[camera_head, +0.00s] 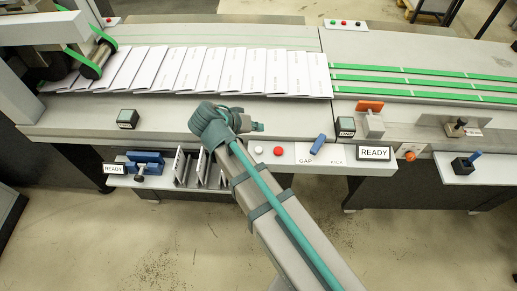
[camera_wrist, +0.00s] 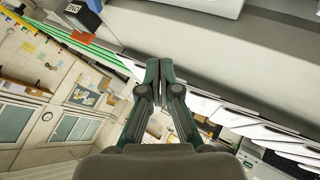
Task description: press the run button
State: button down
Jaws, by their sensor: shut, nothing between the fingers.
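My gripper (camera_head: 258,127) is shut and empty, held above the front of the machine bed. Its closed fingertips (camera_wrist: 160,66) also show in the wrist view. On the control strip just below it in the head view are a white round button (camera_head: 258,150) and a red round button (camera_head: 278,151), both apart from the fingers. No readable label marks either as the run button. My arm covers the strip to their left, so anything there is hidden. No round button can be made out in the wrist view.
A blue lever (camera_head: 317,144) stands right of the buttons by the GAP label. A READY sign (camera_head: 375,153), an orange-handled clamp (camera_head: 370,114) and a small dark box (camera_head: 345,127) are further right. A row of white booklets (camera_head: 220,72) lies behind my gripper. Upright plates (camera_head: 182,167) stand lower left.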

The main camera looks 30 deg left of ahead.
jog(key=b, duration=0.3)
send_over(257, 150)
notch_tip(257, 150, down, 7)
jog(key=shift+f, duration=0.1)
jog(key=shift+f+b, duration=0.75)
jog(key=shift+f, duration=0.05)
jog(key=shift+f, duration=0.1)
dwell(0.7)
jog(key=shift+f+b, duration=0.3)
jog(key=shift+b, duration=0.15)
jog(key=shift+f+b, duration=0.4)
jog(key=shift+f, duration=0.1)
dwell(0.7)
jog(key=shift+r, duration=0.1)
jog(key=shift+r+p, duration=0.4)
jog(key=shift+r, duration=0.45)
